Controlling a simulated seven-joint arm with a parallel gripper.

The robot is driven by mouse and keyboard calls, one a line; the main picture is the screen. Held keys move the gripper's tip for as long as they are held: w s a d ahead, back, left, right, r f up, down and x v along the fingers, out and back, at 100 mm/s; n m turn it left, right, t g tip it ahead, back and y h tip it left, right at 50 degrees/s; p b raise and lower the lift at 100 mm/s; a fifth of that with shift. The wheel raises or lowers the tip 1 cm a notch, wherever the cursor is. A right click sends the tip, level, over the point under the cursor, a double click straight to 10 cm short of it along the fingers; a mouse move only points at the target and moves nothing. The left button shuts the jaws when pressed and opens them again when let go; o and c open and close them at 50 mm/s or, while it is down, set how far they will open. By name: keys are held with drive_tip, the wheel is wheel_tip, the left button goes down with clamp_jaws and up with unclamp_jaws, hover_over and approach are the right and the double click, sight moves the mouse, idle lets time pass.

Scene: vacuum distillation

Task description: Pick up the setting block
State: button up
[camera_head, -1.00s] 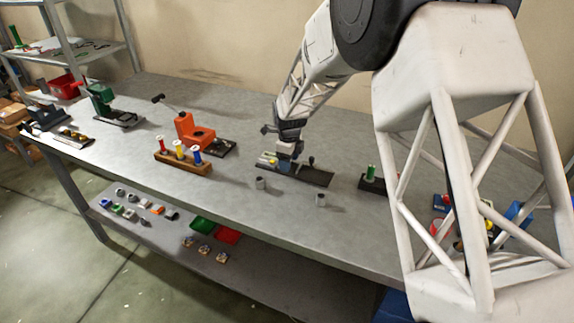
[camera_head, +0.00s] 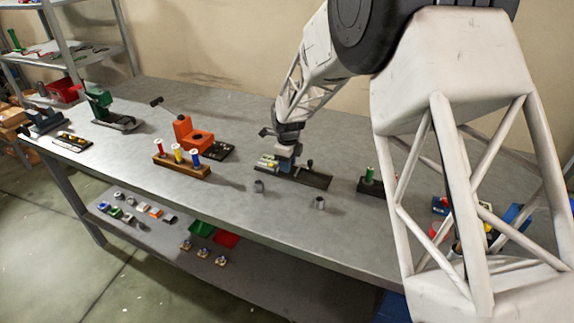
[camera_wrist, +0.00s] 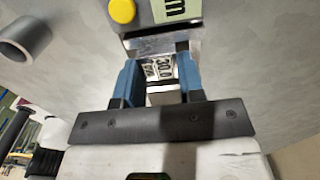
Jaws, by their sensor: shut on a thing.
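The setting block (camera_wrist: 160,70) is a small pale metallic block with printed black figures that look like "30.0". In the wrist view it sits between the two blue fingers of my gripper (camera_wrist: 160,82), which are shut on it. In the head view my gripper (camera_head: 286,163) points down over a dark base plate (camera_head: 316,179) on the bench. The block is too small and too covered to make out there. I cannot tell whether it still touches the plate.
A yellow button (camera_wrist: 122,11) and a green label (camera_wrist: 177,9) lie just beyond the fingers. Two grey cylinders (camera_head: 259,186) (camera_head: 320,203) stand in front of the plate. An orange device (camera_head: 191,135) and a wooden rack (camera_head: 181,168) are to the left.

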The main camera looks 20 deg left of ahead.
drive_tip(key=shift+r, duration=1.4)
drive_tip(key=shift+s+d+r, duration=0.1)
drive_tip(key=shift+r, duration=0.25)
drive_tip(key=s+d, duration=0.3)
drive_tip(key=s, duration=0.1)
drive_tip(key=s+d+r, duration=0.1)
drive_tip(key=s+d, duration=0.2)
drive_tip(key=s, duration=0.1)
drive_tip(key=s+d, duration=0.3)
drive_tip(key=s, duration=0.1)
drive_tip(key=shift+s+d+r, duration=0.1)
drive_tip(key=shift+s+r, duration=0.05)
drive_tip(key=shift+s, duration=0.25)
drive_tip(key=shift+s, duration=0.1)
